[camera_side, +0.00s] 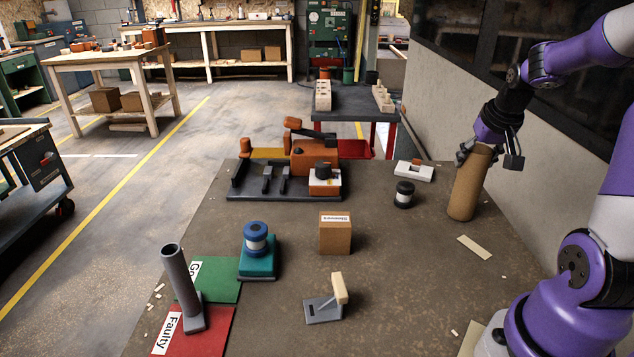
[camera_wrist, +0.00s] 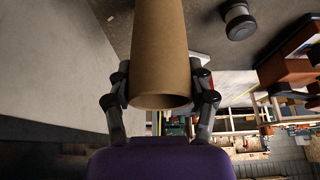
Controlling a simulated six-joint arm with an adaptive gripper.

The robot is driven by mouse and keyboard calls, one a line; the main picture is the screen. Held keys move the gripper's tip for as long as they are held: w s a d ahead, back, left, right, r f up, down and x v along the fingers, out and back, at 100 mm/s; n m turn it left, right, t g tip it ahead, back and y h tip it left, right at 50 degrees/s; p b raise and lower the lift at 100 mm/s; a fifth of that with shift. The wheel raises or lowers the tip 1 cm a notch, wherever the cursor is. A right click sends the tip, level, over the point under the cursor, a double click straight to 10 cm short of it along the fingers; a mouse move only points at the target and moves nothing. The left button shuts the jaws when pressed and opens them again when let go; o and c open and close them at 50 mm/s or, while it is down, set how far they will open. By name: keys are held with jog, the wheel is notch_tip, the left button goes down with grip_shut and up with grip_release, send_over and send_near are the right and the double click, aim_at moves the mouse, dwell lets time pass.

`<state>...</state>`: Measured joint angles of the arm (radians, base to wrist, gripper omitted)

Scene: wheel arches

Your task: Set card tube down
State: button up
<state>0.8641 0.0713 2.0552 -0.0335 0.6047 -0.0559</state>
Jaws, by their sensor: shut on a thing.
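The card tube (camera_side: 467,190) is a brown cardboard cylinder at the right side of the table, tilted a little with its top to the right. My gripper (camera_side: 477,151) is shut on the tube near its upper end. In the wrist view, the two fingers of my gripper (camera_wrist: 160,97) press on both sides of the tube (camera_wrist: 159,50), near its open end. The tube's lower end appears at or close to the tabletop (camera_side: 400,270); I cannot tell whether it touches.
A black-and-white spool (camera_side: 404,194) and a white block (camera_side: 414,171) stand left of the tube. A flat beige strip (camera_side: 474,247) lies in front of it. A cardboard box (camera_side: 335,233) sits mid-table. A wall (camera_side: 520,140) rises close on the right.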

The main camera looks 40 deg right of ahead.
jog(key=shift+f, duration=0.2)
jog(key=o, duration=1.2)
jog(key=shift+c, duration=0.2)
jog(key=v, duration=1.1)
jog(key=a+f+n+t+y, duration=0.2)
jog(key=a+n, duration=0.7)
jog(key=a, duration=1.3)
notch_tip(320, 180, down, 2)
jog(key=shift+w+a+f+y, duration=0.1)
jog(key=shift+w+a+y, duration=0.15)
jog(key=shift+y, duration=0.45)
